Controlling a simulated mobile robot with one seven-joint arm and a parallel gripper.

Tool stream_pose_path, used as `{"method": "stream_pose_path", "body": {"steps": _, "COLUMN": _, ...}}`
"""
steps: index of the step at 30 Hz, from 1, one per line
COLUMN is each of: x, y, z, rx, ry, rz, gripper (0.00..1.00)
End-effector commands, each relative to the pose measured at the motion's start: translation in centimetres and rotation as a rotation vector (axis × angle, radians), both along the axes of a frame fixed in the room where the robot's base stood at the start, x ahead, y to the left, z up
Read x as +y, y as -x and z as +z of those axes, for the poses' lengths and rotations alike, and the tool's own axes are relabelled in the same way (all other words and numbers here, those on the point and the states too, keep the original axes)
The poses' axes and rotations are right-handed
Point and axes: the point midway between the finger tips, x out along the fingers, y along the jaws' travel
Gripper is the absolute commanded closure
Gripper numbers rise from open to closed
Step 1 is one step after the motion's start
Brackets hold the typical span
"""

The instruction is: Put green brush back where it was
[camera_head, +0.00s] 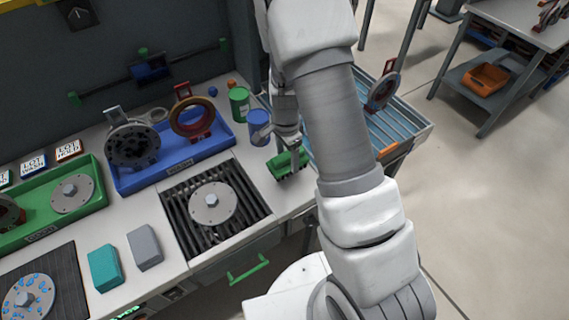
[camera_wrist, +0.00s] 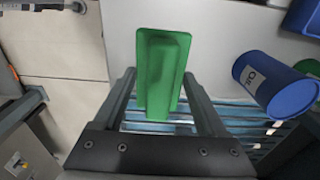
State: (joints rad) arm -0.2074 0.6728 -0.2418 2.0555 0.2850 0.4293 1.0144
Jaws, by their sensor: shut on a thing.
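The green brush (camera_head: 287,164) is at the right end of the counter, beside the blue can. My gripper (camera_head: 291,152) points down over it and is shut on it. In the wrist view the brush (camera_wrist: 163,75) sits between the two fingers (camera_wrist: 163,100), with its long ridge pointing away from the palm. Whether its underside touches the counter or hangs just above it cannot be told. The bristles are hidden.
A blue can (camera_head: 259,128) stands close by, with a green can (camera_head: 240,104) behind it. A blue slatted conveyor (camera_head: 398,128) lies to the right. A blue tray (camera_head: 130,186) with round parts and a black grate (camera_head: 180,222) with a disc lie to the left.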

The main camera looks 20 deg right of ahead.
Motion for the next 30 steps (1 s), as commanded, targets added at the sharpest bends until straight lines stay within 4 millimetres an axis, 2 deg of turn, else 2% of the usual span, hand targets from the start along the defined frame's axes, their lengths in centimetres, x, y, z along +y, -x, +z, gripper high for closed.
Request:
{"method": "stream_pose_path", "body": {"steps": 7, "x": 0.7, "y": -0.7, "z": -1.1, "rx": 0.001, "ry": -0.001, "rz": -0.001, "gripper": 0.78}}
{"method": "stream_pose_path", "body": {"steps": 15, "x": 0.6, "y": -0.7, "z": -4.5, "rx": 0.002, "ry": -0.001, "rz": -0.001, "gripper": 0.78}}
{"method": "stream_pose_path", "body": {"steps": 27, "x": 0.7, "y": -0.8, "z": -5.1, "rx": -0.001, "ry": 0.0, "rz": -0.001, "gripper": 0.78}}
{"method": "stream_pose_path", "body": {"steps": 28, "x": 0.7, "y": -0.7, "z": -5.0, "rx": 0.0, "ry": 0.0, "rz": 0.0, "gripper": 0.2}}
{"method": "stream_pose_path", "body": {"steps": 30, "x": 0.7, "y": -0.7, "z": -4.9, "rx": 0.0, "ry": 0.0, "rz": 0.0, "gripper": 0.08}}
